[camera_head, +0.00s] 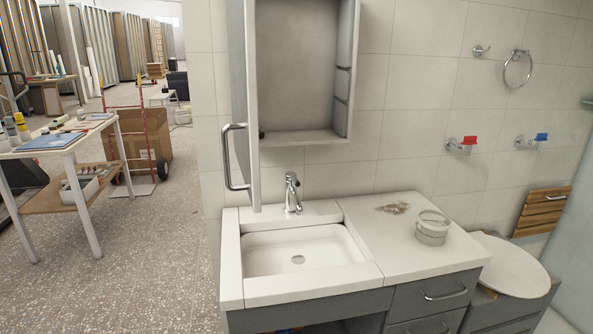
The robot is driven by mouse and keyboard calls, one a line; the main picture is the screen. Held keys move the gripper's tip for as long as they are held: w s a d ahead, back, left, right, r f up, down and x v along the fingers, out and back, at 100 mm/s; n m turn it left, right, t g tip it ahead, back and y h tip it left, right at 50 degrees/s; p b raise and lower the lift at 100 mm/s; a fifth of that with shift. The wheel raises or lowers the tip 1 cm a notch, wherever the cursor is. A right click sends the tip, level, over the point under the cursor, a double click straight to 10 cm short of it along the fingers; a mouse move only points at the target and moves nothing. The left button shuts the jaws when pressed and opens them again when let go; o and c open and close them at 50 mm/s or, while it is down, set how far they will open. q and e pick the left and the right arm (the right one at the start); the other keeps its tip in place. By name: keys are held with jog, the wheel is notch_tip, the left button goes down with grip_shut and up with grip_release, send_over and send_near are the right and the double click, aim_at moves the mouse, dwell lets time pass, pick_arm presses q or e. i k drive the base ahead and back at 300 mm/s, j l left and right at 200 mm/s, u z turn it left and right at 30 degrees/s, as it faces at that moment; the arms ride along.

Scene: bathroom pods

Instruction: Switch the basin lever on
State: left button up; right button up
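The chrome basin faucet (293,196) stands upright at the back of the white basin (300,246). Its small lever (291,177) sits on top of the faucet. No water shows in the basin. Neither of my grippers is in the head view.
An open mirror cabinet door (243,110) with a chrome handle hangs just left of and above the faucet. A clear round container (432,228) and a small brownish patch (393,208) are on the counter at right. Open floor lies left of the vanity.

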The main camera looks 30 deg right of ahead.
aim_at(290, 175)
jog(key=z, duration=0.95)
